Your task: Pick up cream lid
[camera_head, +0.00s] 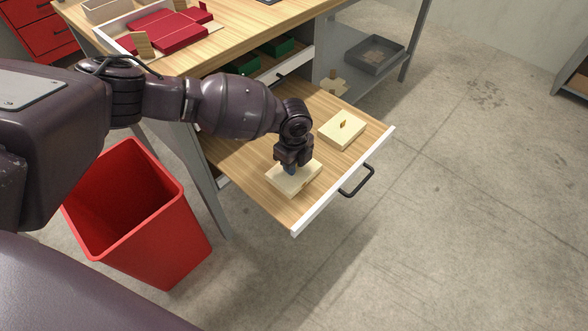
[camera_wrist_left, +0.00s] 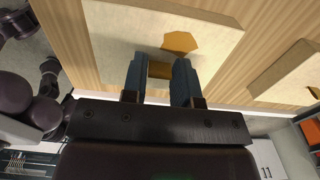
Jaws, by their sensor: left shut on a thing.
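Two cream lids show on the pulled-out drawer board. The nearer cream lid (camera_head: 287,184) is under my left gripper (camera_head: 291,169), which points down at its middle. In the left wrist view the blue fingers of this gripper (camera_wrist_left: 160,80) are shut on a small orange-brown knob (camera_wrist_left: 160,69) over the pale lid face (camera_wrist_left: 120,35). The gripper partly hides the lid, and I cannot tell whether the lid is clear of the board. The other cream lid (camera_head: 338,136), with an orange-brown knob, lies farther back, apart from the gripper. My right gripper is not in view.
The wooden drawer (camera_head: 245,173) has a white front edge and a dark handle (camera_head: 357,180). A red bin (camera_head: 150,215) stands to its left. Red box pieces (camera_head: 165,33) lie on the bench above. A grey tray (camera_head: 374,55) sits on a lower shelf. Floor to the right is clear.

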